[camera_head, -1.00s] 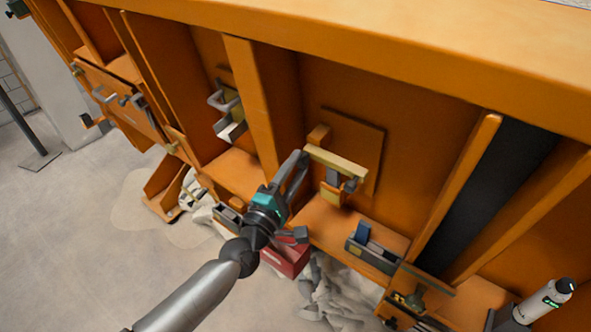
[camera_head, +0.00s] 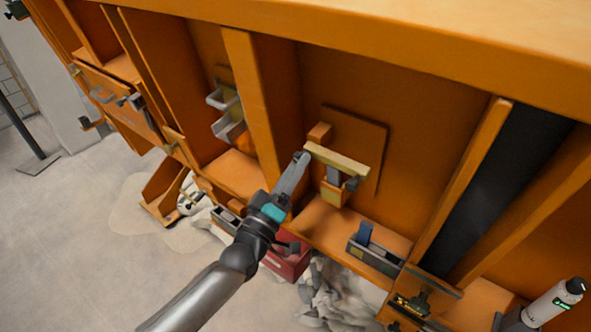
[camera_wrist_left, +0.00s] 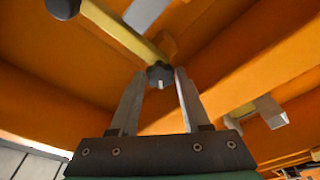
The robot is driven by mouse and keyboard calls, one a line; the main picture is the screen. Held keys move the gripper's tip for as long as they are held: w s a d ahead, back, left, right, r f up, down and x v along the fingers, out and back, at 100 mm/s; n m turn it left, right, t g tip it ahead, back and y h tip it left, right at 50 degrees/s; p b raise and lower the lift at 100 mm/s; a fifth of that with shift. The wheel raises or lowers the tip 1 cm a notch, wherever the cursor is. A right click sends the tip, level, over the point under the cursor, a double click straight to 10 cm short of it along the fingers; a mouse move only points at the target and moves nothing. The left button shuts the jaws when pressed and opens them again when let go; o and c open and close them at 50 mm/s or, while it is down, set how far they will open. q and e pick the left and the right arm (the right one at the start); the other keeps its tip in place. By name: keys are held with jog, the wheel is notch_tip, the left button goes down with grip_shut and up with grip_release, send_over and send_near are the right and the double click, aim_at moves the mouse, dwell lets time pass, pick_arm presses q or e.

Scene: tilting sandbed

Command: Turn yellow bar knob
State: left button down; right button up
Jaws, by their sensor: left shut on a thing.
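The yellow bar knob (camera_head: 338,161) is a pale yellow bar on a square orange plate (camera_head: 358,135) inside an orange bay, tilted down to the right in the head view. In the left wrist view the bar (camera_wrist_left: 120,32) runs diagonally to a dark round end (camera_wrist_left: 160,73) between my fingers. My left gripper (camera_head: 303,158) is shut on that near end; it also shows in the left wrist view (camera_wrist_left: 160,82). The exact contact is hard to see. My right gripper is not in view.
Orange upright panels (camera_head: 250,95) stand on both sides of the bay. A grey metal bracket (camera_head: 226,112) is in the bay to the left. A dark tray (camera_head: 375,257) and a red box (camera_head: 288,264) are below. A white bottle (camera_head: 553,303) stands lower right.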

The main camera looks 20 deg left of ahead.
pick_arm(q)
jog(key=shift+a+f+m+h+b, duration=0.2)
jog(key=shift+m+h, duration=0.5)
jog(key=shift+m, duration=1.8)
jog(key=shift+d+r+m+h+b, duration=0.2)
jog(key=shift+m+h, duration=0.5)
jog(key=shift+m, duration=1.8)
jog(key=shift+a+f, duration=0.1)
jog(key=shift+c, duration=1.9)
grip_release()
jog(key=b+v, duration=0.2)
jog(key=v, duration=1.3)
jog(key=shift+s+a, duration=0.1)
